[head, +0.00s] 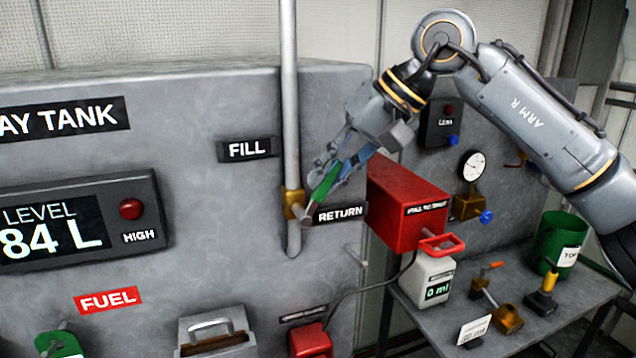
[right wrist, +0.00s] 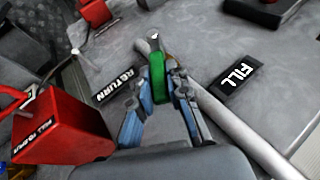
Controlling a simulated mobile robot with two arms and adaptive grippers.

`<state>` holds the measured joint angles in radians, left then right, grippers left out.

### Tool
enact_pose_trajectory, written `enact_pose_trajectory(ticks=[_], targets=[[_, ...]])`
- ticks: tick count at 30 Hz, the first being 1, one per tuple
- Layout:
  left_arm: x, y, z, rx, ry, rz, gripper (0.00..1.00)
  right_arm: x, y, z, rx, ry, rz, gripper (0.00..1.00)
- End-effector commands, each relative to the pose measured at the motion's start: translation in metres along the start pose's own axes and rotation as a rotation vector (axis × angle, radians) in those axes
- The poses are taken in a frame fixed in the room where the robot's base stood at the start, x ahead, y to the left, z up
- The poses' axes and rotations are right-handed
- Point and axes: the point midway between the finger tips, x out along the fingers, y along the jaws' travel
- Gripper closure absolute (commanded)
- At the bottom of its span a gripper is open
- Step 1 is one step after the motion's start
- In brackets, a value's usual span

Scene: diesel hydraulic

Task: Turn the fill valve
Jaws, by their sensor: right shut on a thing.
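The fill valve is a brass body (head: 293,203) on a vertical grey pipe (head: 290,100), below the FILL label (head: 248,149). Its green handle (head: 325,184) slants up and to the right from the valve. My right gripper (head: 334,172) is shut on the green handle. In the right wrist view the green handle (right wrist: 157,80) stands between the blue fingers of the gripper (right wrist: 160,92). The fingers partly hide the handle. My left gripper is in neither view.
A red box (head: 405,205) juts out right of the valve, beside the RETURN label (head: 340,214). A white container (head: 433,280) stands below it on a bench with a green bin (head: 558,245). A level display (head: 50,228) reads 84 L. A gauge (head: 473,166) is at right.

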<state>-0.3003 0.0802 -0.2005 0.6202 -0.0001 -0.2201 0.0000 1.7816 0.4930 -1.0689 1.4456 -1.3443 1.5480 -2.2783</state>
Motion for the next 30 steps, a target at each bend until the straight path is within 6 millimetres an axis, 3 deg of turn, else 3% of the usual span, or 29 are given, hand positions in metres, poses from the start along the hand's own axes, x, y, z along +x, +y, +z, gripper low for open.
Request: enact_pose_trajectory(ticks=[16, 30], targets=[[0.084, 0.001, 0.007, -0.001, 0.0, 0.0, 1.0, 0.018, 0.046, 0.006, 0.204, 0.002, -0.483, 1.0], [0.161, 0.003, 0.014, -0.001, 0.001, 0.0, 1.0, 0.035, 0.067, 0.014, 0.349, 0.001, -0.838, 1.0]])
